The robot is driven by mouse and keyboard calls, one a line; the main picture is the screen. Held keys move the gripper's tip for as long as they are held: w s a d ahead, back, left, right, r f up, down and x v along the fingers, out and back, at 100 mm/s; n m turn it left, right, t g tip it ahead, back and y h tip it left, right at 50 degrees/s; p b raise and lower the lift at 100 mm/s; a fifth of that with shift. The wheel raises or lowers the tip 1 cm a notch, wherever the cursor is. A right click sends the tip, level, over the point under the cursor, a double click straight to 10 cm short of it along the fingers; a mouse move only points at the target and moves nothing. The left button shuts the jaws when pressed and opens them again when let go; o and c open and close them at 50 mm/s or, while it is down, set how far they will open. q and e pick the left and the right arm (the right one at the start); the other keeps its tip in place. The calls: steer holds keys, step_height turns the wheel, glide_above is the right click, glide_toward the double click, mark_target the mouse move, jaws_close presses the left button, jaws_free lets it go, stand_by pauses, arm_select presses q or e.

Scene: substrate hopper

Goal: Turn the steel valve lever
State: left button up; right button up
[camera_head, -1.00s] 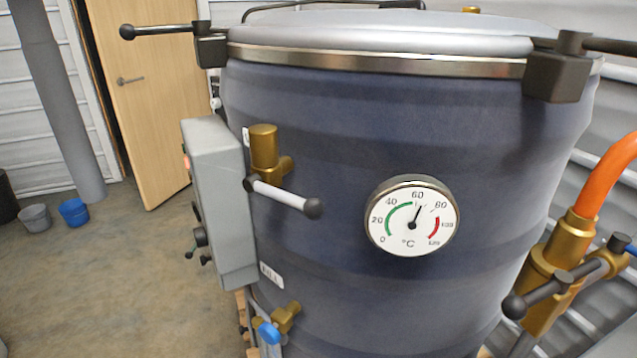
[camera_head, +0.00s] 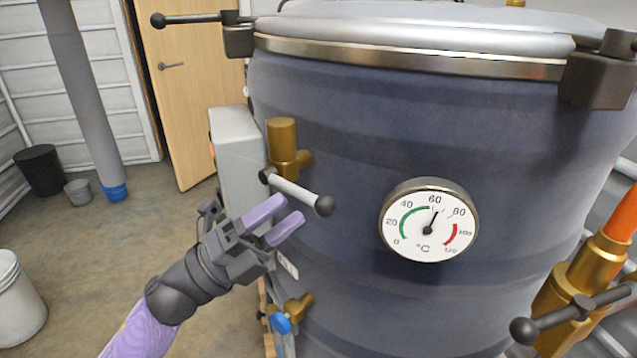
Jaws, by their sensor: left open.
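The steel valve lever (camera_head: 292,190) is a light grey rod with a dark ball knob (camera_head: 325,205) at its right end. It slopes slightly down to the right from under a brass valve body (camera_head: 283,142) on the dark blue hopper (camera_head: 400,120). My left gripper (camera_head: 284,217) comes in from the lower left with purple fingers. It is open and empty, just below and left of the lever, with the fingers pointing up and right toward the knob. A small gap seems to show between fingers and lever. My right gripper is not in view.
A round thermometer dial (camera_head: 429,220) sits right of the lever. A grey control box (camera_head: 236,150) is behind my left gripper. A brass valve with a blue handle (camera_head: 283,322) lies below. Another brass valve with a dark lever (camera_head: 570,315) stands at the right.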

arm_select(q)
steer(key=x, duration=0.6)
jaws_close()
steer(key=shift+f, duration=0.1)
stand_by(0.6)
stand_by(0.5)
